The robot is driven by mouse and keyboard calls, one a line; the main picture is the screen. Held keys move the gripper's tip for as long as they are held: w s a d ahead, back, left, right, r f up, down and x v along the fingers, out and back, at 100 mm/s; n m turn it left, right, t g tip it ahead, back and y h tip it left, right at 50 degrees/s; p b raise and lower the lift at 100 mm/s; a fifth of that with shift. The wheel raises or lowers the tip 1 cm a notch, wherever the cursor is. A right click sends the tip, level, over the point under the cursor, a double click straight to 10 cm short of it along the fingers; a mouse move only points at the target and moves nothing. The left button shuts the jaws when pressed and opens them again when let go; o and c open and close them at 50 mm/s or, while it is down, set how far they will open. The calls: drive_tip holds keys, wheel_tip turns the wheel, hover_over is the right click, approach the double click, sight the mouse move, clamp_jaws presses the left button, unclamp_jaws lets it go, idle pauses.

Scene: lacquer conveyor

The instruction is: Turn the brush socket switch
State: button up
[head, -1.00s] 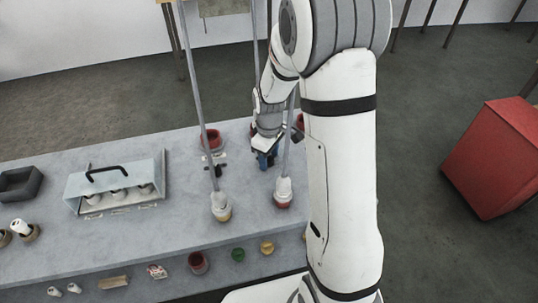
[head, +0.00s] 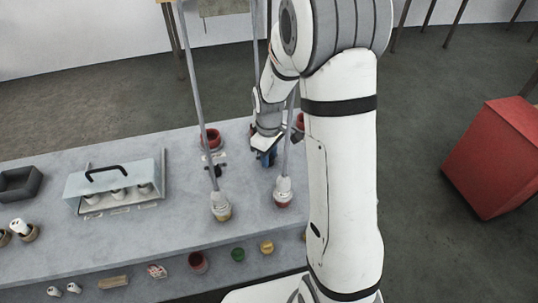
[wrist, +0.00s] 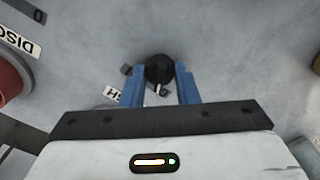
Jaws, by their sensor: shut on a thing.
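The brush socket switch shows in the wrist view as a round black knob (wrist: 159,68) on the grey bench top. A white label (wrist: 113,94) beside it shows the letters "SH", partly hidden. My gripper (wrist: 158,78) points down with its two blue fingers on either side of the knob, shut on it. In the head view my gripper (head: 266,160) is low at the bench, behind the right hanging brush, and its fingers hide the knob there.
Two hanging rods end in white-headed tools (head: 221,206) and (head: 283,192) in front of my gripper. A red cup (head: 211,139) and another black knob (head: 217,171) are to the left. A red box (head: 497,160) is at the right.

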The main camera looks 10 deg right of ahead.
drive_tip(key=m+b, duration=0.1)
drive_tip(key=m, duration=0.4)
drive_tip(key=shift+m, duration=0.3)
drive_tip(key=m+b, duration=0.1)
drive_tip(key=m, duration=0.5)
idle(0.4)
drive_tip(key=o, duration=1)
wheel_tip(320, 180, up, 8)
drive_tip(key=shift+f, duration=0.25)
drive_tip(key=shift+r, duration=0.15)
